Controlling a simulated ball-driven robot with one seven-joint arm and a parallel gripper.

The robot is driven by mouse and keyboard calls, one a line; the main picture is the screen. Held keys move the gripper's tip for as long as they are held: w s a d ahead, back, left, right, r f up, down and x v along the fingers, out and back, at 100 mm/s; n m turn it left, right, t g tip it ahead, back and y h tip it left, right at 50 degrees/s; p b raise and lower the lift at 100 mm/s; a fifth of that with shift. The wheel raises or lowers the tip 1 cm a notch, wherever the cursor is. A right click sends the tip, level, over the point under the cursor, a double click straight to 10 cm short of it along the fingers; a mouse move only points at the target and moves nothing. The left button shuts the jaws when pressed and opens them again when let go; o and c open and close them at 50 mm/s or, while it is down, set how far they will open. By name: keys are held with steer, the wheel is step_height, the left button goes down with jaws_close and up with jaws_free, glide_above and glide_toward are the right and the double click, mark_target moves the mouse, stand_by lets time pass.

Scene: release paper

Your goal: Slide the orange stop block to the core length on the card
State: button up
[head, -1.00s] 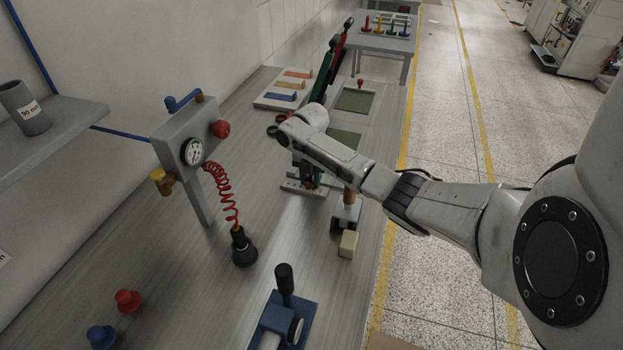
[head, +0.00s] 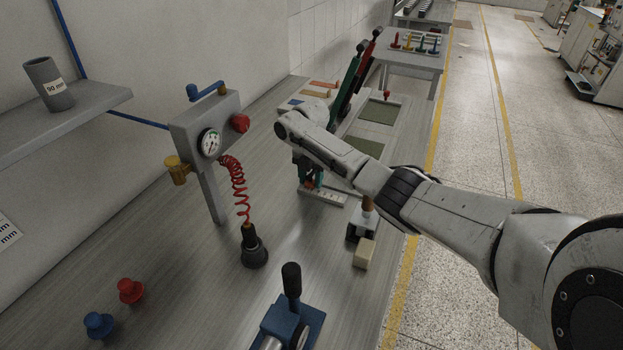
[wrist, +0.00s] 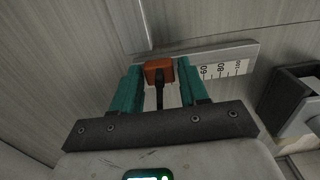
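The orange stop block (wrist: 158,72) sits on the light scale bar (wrist: 232,62) in the wrist view, left of the printed 60, with 80 and 100 farther right. A dark stem stands in front of it. My gripper (wrist: 158,66) has its teal fingers down on either side of the block. They are very close to its sides; I cannot tell whether they press on it. In the head view my gripper (head: 309,181) is over the bar (head: 323,197) and mostly hides the block. A white card (head: 6,231) at the left edge shows only "mm".
A grey tube (head: 47,84) labelled "90 mm" stands on the shelf (head: 95,98). A gauge stand (head: 207,130) with a red coiled hose is left of my arm. A dark clamp with a pale block (head: 364,253) stands right of the bar. A blue lever device (head: 290,315) is in front.

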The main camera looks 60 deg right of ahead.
steer(key=shift+o, duration=1.3)
step_height(320, 180, up, 11)
steer(key=shift+f+b, duration=0.1)
steer(key=shift+b, duration=0.4)
steer(key=shift+f, duration=0.1)
